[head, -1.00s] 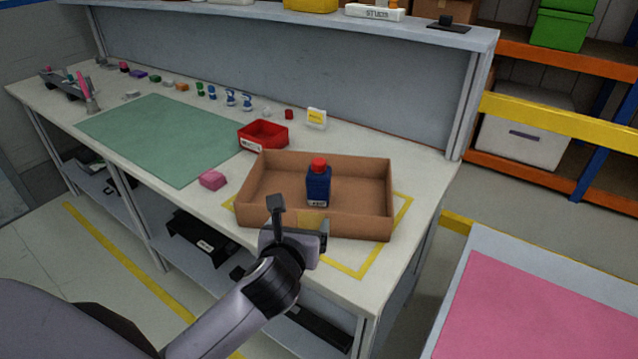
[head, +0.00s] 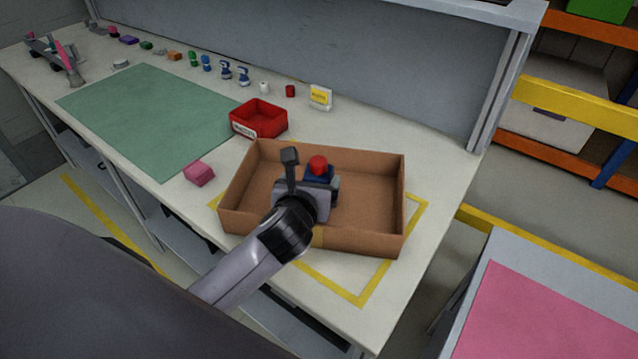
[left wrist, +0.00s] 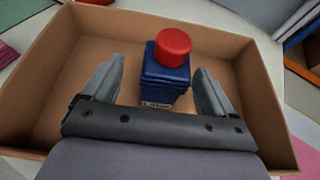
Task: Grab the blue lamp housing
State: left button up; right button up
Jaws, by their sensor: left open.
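The blue lamp housing (left wrist: 166,78) with a round red top (head: 318,163) stands upright in the open brown box. In the head view my gripper hides most of its blue body. My left gripper (head: 308,175) is open and reaches over the box's near wall. In the left wrist view its two fingers (left wrist: 160,85) lie to the left and right of the housing, with gaps on both sides. The housing stands between and slightly beyond them. My right gripper is not in view.
The brown box (head: 384,160) sits over a yellow taped outline on the bench. A red bin (head: 262,119) stands behind it to the left, and a pink block (head: 199,173) lies left of it. A green mat (head: 150,118) covers the bench's left part.

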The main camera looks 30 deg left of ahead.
pick_arm(q)
jog(key=shift+w+d+r+x, duration=0.1)
jog(key=shift+d+x, duration=0.1)
jog(key=shift+x, duration=1.15)
jog(key=shift+w+d+r+x, duration=0.1)
jog(key=shift+d+x, duration=0.05)
jog(key=shift+x, duration=1.2)
jog(key=c, duration=1.1)
